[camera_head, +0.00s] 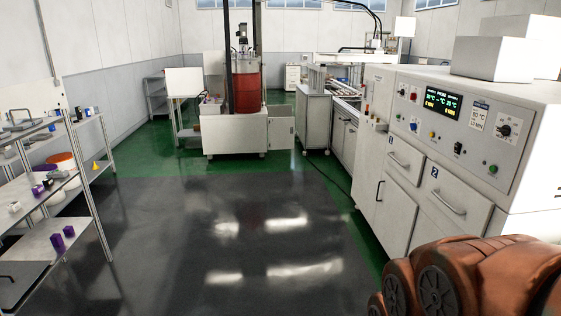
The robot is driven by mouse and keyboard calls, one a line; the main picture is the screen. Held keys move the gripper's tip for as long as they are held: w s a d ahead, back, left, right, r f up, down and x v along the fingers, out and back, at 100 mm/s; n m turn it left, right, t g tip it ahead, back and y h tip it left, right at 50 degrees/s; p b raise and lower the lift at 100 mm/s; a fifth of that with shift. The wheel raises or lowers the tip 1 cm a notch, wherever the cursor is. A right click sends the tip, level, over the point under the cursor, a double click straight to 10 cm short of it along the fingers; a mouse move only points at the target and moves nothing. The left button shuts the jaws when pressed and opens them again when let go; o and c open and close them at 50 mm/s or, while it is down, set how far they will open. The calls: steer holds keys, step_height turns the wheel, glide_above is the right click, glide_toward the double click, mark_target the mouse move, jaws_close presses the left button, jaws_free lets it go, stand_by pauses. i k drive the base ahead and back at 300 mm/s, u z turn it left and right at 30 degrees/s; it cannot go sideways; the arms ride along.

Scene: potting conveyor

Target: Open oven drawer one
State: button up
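The white oven cabinet (523,100) stands along the right side, with a control panel above its drawers. Oven drawer one (408,153), marked with a small "1", is the farther of two drawers and looks shut. Its bar handle (398,161) shows on its front. Oven drawer two (464,191), marked "2", is nearer and also looks shut, with its own handle (448,204). A copper-coloured part of my arm fills the lower right corner, in front of the oven's near lower part. My gripper is not in view.
A metal shelf rack (87,215) with small parts and buckets stands at the left. The dark floor (220,240) between rack and oven is clear. A machine with a red drum (247,92) stands at the back. White boxes (490,58) sit on the oven.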

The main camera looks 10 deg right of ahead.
mark_target(408, 160)
steer(key=i, duration=3.4)
steer(key=z, duration=0.1)
